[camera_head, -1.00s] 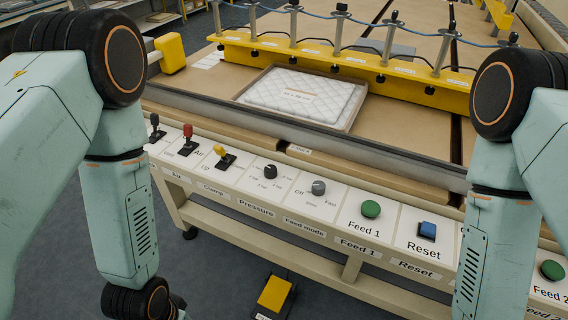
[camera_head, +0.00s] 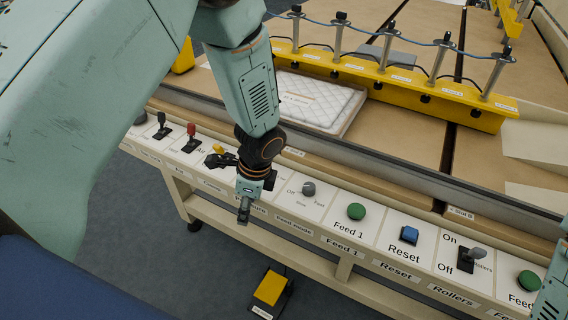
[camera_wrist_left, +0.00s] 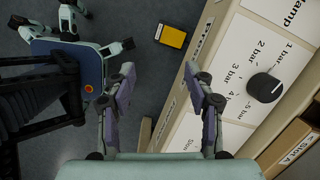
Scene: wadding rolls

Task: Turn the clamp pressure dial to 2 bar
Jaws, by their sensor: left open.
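The clamp pressure dial (camera_wrist_left: 264,88) is a round black knob on a white panel plate in the left wrist view. Bar markings from 1 to 5 run around its side; I cannot tell clearly which one it points at. In the head view my left gripper and wrist hide the dial. My left gripper (camera_head: 232,186) is over the Pressure part of the panel. In the left wrist view the left gripper (camera_wrist_left: 162,76) is open and empty, with the dial to the right of both fingers, apart from them.
Close by on the panel are a yellow-tipped lever (camera_head: 218,149), a red lever (camera_head: 192,130), a grey feed mode knob (camera_head: 308,188) and a green Feed 1 button (camera_head: 356,211). A yellow pedal (camera_head: 270,287) lies on the floor. A wadding piece (camera_head: 310,98) lies behind the rail.

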